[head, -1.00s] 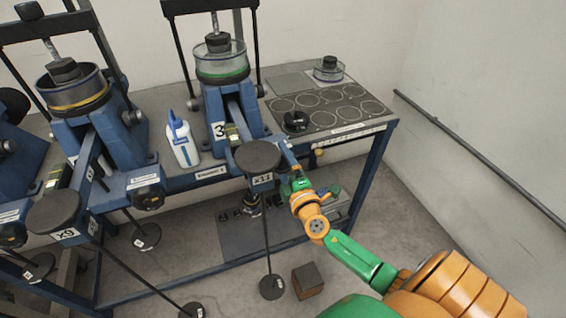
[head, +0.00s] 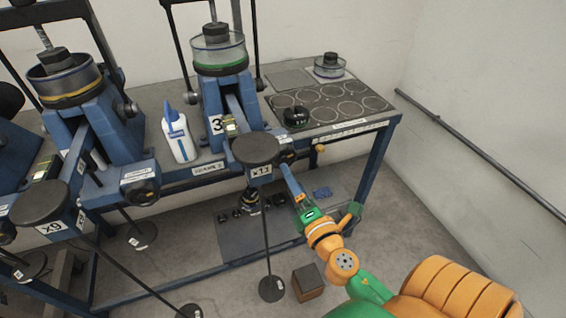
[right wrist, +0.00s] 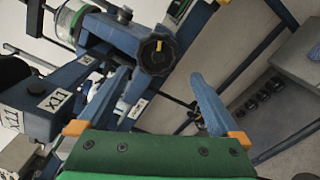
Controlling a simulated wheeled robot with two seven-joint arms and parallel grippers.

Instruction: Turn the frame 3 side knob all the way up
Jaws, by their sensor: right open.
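Frame 3 (head: 217,124) is a blue lever frame with a "3" label, standing on the bench. Its side knob (right wrist: 157,56) shows best in the right wrist view, as a black lobed knob with a yellow mark. In the head view the knob is small and partly hidden behind the round black lever plate (head: 256,148). My right gripper (right wrist: 160,78) is open and empty, with its blue fingers spread toward the knob. The knob appears beyond the fingertips, between their lines, with no visible contact. In the head view the right gripper (head: 300,188) is below and right of the knob. My left gripper is not in view.
The X11 block (head: 261,171) and its hanging rod stand close left of the right gripper. A white bottle (head: 179,138) stands between the frames. The bench's right part holds a panel of circles (head: 340,104). A brown box (head: 308,281) sits on the floor.

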